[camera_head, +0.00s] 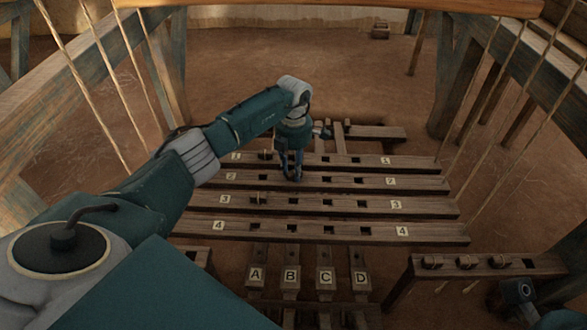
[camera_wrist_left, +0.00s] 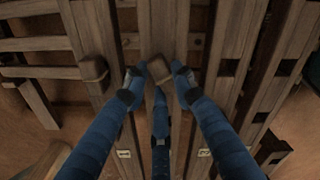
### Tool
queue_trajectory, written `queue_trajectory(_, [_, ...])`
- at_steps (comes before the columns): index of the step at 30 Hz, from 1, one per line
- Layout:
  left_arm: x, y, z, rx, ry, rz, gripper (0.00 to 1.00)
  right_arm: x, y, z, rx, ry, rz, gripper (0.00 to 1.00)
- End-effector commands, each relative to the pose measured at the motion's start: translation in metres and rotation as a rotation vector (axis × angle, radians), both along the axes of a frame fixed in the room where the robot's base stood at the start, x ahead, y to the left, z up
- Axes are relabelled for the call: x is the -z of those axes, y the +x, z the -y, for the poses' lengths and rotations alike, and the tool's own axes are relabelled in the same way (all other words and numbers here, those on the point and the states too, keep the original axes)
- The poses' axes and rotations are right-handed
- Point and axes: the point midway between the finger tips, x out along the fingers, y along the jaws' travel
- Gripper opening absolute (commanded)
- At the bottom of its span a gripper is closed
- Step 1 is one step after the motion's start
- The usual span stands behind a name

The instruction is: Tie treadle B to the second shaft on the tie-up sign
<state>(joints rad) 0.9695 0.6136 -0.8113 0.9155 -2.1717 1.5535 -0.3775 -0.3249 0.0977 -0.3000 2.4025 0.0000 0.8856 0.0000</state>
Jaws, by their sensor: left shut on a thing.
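My left gripper (camera_head: 291,174) reaches down at the second slatted bar (camera_head: 330,180), labelled 2, in line with treadle B (camera_head: 291,277). In the left wrist view its blue fingers (camera_wrist_left: 158,72) are closed around a small wooden block-shaped piece (camera_wrist_left: 158,68) at the bar. Whether that piece is seated in a hole is hidden by the fingers. Treadles A (camera_head: 256,274), C (camera_head: 326,278) and D (camera_head: 361,281) lie beside B. I cannot make out a tie-up sign. My right gripper's fingers do not show.
Bars 1 (camera_head: 330,160), 3 (camera_head: 330,206) and 4 (camera_head: 345,232) run parallel with square holes. Slanting ropes (camera_head: 490,100) and loom posts (camera_head: 460,75) bound both sides.

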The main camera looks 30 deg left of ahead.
Motion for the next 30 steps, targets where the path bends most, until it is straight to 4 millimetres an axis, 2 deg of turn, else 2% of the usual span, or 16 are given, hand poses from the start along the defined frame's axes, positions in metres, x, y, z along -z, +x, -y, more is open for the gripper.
queue_trajectory(10, [0.0, 0.0, 0.0, 0.0, 0.0, 0.0, 0.06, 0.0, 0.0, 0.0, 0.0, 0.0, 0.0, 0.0])
queue_trajectory(11, [0.0, 0.0, 0.0, 0.0, 0.0, 0.0, 0.31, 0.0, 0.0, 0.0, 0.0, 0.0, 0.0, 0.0])
queue_trajectory(13, [0.0, 0.0, 0.0, 0.0, 0.0, 0.0, 0.45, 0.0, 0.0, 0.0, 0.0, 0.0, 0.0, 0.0])
queue_trajectory(14, [0.0, 0.0, 0.0, 0.0, 0.0, 0.0, 0.47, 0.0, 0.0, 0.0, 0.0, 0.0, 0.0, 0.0])
queue_trajectory(23, [-0.002, 0.0, 0.0, 0.0, 0.0, 0.001, 0.47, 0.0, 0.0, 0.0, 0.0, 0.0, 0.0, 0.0])
queue_trajectory(26, [-0.01, 0.002, 0.0, 0.0, 0.0, 0.004, 0.47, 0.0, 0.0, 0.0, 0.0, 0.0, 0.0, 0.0])
queue_trajectory(30, [-0.035, 0.001, -0.001, 0.002, 0.002, 0.005, 0.47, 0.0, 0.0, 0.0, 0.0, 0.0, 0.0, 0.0])
